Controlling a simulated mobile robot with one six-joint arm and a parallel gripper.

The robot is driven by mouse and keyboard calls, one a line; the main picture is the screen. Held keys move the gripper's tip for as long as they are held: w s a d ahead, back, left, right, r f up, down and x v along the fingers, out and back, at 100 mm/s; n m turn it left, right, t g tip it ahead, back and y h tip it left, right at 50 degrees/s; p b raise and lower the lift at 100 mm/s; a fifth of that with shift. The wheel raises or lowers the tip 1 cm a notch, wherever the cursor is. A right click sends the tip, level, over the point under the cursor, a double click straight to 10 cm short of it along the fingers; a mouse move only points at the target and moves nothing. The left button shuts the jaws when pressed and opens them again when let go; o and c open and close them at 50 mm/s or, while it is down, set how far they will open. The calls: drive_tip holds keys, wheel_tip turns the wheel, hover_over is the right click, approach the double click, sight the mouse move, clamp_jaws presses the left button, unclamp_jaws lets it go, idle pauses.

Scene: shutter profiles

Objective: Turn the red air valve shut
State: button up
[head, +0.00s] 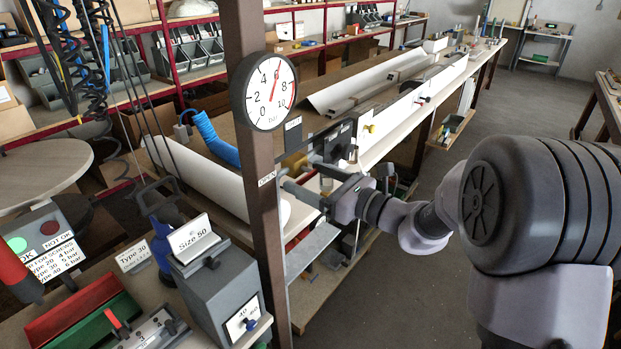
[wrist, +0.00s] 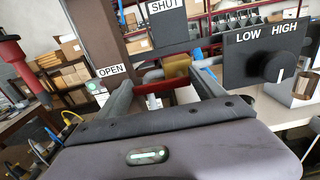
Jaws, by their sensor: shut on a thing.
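The red air valve (wrist: 158,86) shows in the wrist view as a red handle lying about level between my fingers, beside a brass-coloured fitting (wrist: 177,67) on a grey pipe. My gripper (wrist: 163,80) is shut on the red handle, with one finger on each side. In the head view my gripper (head: 308,183) is at the brown post, just right of the OPEN label, and hides most of the valve. An OPEN label (wrist: 111,70) is left of the handle, and a SHUT label (wrist: 164,6) is above it. The pressure gauge (head: 270,92) needle points near 6.
The brown post (head: 247,45) stands close to my gripper. A black LOW/HIGH knob panel (wrist: 265,52) is right of my fingers. A grey Size 50 box (head: 215,285) stands front left. The floor on the right (head: 400,290) is mostly clear.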

drive_tip(key=shift+r, duration=0.1)
drive_tip(key=m+p, duration=0.2)
drive_tip(key=p, duration=0.1)
drive_tip(key=r+m+p, duration=0.1)
drive_tip(key=p, duration=0.2)
drive_tip(key=shift+w+d+r+m, duration=0.1)
drive_tip(key=shift+w+r+m, duration=0.1)
drive_tip(key=shift+m, duration=0.2)
drive_tip(key=shift+w+d+r+m+p, duration=0.15)
drive_tip(key=shift+w+d+m+p, duration=0.25)
drive_tip(key=shift+m+p, duration=2.2)
drive_tip(key=shift+w+d+r+m+p, duration=0.15)
drive_tip(key=shift+w+d+m+p, duration=0.25)
drive_tip(key=shift+m+p, duration=2.1)
drive_tip(key=shift+w+d+r+m+p, duration=0.15)
drive_tip(key=shift+w+d+m+p, duration=0.25)
drive_tip(key=shift+m+p, duration=2.2)
drive_tip(key=shift+w+a+f+n+p, duration=0.1)
drive_tip(key=shift+n+p, duration=0.4)
drive_tip(key=shift+p, duration=0.2)
drive_tip(key=o, duration=2.1)
drive_tip(key=shift+c, duration=0.2)
